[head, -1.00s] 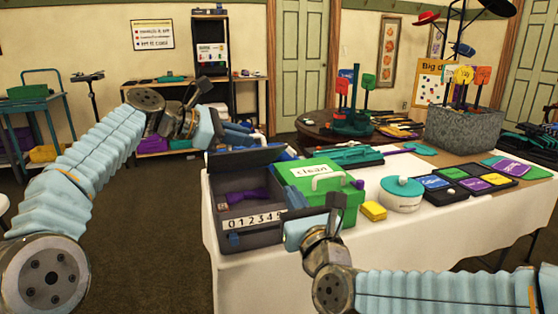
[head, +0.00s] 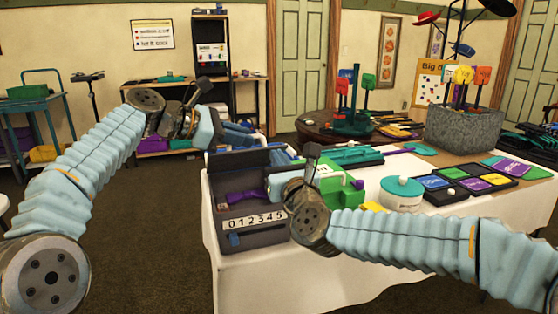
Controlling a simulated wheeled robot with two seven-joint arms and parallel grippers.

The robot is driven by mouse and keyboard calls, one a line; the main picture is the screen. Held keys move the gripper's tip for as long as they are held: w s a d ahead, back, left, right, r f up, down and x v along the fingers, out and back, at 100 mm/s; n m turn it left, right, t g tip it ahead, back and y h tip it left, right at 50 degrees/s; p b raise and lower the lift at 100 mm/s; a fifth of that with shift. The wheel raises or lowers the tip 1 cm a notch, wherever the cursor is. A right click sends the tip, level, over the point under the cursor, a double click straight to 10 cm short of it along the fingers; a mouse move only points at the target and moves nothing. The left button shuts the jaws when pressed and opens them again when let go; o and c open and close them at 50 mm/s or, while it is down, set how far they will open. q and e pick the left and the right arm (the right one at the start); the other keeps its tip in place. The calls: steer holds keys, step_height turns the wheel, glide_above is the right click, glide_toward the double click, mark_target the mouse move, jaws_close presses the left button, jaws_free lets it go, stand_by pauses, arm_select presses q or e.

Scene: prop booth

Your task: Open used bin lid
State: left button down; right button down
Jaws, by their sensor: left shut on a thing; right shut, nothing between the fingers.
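The dark grey bin (head: 252,238) stands at the table's left front corner, with a "0 1 2 3 4 5" strip on its front. No "used" label is readable on it. Its dark lid (head: 236,161) is raised at the back, so the inside shows with a purple item (head: 246,197) in it. My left gripper (head: 217,133) is at the lid's upper edge and shut on the lid; its fingertips are hard to make out. My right gripper (head: 274,186) is shut and empty over the bin's right side, in front of the green box.
A green box (head: 333,186) stands right of the bin, partly hidden by my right arm. A white pot with a teal lid (head: 401,192), a yellow block (head: 372,206) and a tray of coloured cards (head: 468,182) lie farther right.

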arm_select(q)
steer(key=shift+d, duration=0.2)
arm_select(e)
steer(key=shift+w+d+r, duration=0.1)
steer(key=shift+w+r, duration=0.25)
steer(key=shift+r, duration=0.35)
arm_select(q)
steer(key=c, duration=1.5)
jaws_free()
steer(key=shift+s+f, duration=0.1)
steer(key=shift+o, duration=0.3)
arm_select(e)
steer(key=shift+r, duration=0.1)
